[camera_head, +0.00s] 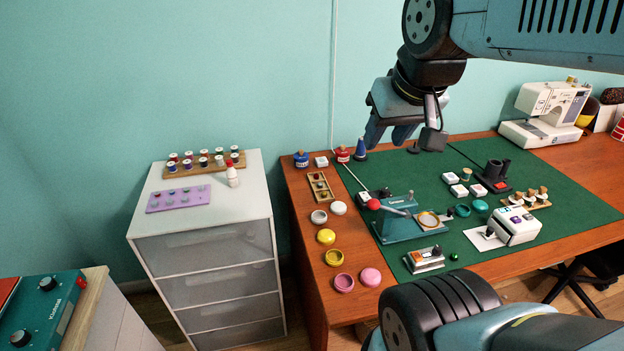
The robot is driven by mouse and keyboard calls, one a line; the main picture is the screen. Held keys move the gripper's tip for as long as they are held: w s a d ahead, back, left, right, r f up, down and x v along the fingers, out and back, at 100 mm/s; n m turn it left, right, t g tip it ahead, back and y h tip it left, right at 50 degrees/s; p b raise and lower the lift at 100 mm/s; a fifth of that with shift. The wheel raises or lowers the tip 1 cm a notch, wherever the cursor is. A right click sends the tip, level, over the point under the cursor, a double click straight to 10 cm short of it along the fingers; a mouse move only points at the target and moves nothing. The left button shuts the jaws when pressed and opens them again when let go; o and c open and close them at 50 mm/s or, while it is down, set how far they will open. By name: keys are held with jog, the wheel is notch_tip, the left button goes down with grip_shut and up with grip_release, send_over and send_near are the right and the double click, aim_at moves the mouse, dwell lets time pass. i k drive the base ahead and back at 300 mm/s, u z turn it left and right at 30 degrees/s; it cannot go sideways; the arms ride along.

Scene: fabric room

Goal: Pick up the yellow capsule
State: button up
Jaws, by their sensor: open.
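Two yellow round pieces lie on the left strip of the wooden table. One is a solid yellow domed capsule piece (326,236). The other is a yellow cup-like piece (333,258) with a hollow top, just below it in the picture. They are apart, and I cannot tell which one the task names. My gripper (405,141) is open and empty, raised over the back of the green mat. It is above and to the right of the yellow pieces, well clear of them.
White round pieces (338,208) and pink ones (370,277) lie close to the yellow pieces. A teal press (397,228) with a red-knobbed lever stands to their right on the green mat (452,236). A small wooden rack (321,187) lies behind.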

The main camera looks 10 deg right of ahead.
aim_at(334, 257)
jog(key=u, duration=0.3)
jog(key=k, duration=1.2)
jog(key=z, duration=0.85)
jog(key=i, duration=1)
jog(key=u, duration=0.1)
